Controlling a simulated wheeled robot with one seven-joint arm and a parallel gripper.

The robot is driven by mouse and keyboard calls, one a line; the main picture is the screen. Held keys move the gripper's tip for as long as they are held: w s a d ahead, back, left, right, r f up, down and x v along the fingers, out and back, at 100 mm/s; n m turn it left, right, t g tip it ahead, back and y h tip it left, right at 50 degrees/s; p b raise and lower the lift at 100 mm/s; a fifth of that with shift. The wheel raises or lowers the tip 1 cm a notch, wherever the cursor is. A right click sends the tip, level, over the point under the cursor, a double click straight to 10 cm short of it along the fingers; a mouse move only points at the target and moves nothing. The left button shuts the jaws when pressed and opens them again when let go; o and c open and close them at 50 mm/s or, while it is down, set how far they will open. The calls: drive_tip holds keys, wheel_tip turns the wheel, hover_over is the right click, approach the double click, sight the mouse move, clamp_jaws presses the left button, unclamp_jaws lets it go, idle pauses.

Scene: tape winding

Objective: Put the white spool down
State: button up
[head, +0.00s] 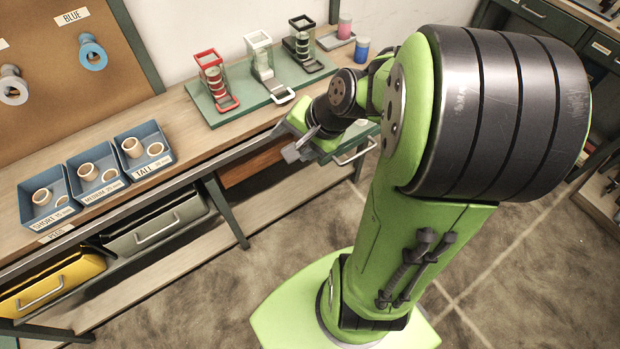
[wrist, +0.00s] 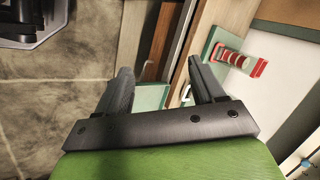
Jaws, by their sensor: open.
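A white ring-shaped spool (head: 13,86) hangs on the brown pegboard (head: 50,110) at the left edge of the head view. A blue spool (head: 92,54) hangs to its right under a BLUE label. My gripper (head: 293,152) is in front of the bench edge, far to the right of the white spool. In the wrist view its two fingers (wrist: 162,85) are apart with nothing held between them. The white spool does not clearly show in the wrist view.
A green mat (head: 225,115) on the bench carries a red stand (head: 212,75), a white stand (head: 262,58) and a black stand (head: 303,45). Blue bins (head: 60,220) with pale rings stand on the left of the bench. Bare wood lies between bins and mat.

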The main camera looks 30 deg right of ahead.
drive_tip(key=s+a+r+n+h, duration=0.1)
drive_tip(key=s+a+r+n, duration=0.1)
drive_tip(key=s+n, duration=0.3)
drive_tip(key=s+a+r+n+h, duration=0.1)
drive_tip(key=s+a+r+n, duration=0.2)
drive_tip(key=s, duration=0.6)
wheel_tip(320, 180, up, 3)
drive_tip(key=n, duration=0.3)
drive_tip(key=shift+a+f+n+h, duration=0.2)
drive_tip(key=shift+n+h, duration=0.1)
drive_tip(key=shift+h, duration=0.1)
wheel_tip(320, 180, up, 7)
drive_tip(key=p, duration=0.6)
drive_tip(key=shift+p, duration=0.3)
drive_tip(key=shift+f, duration=0.15)
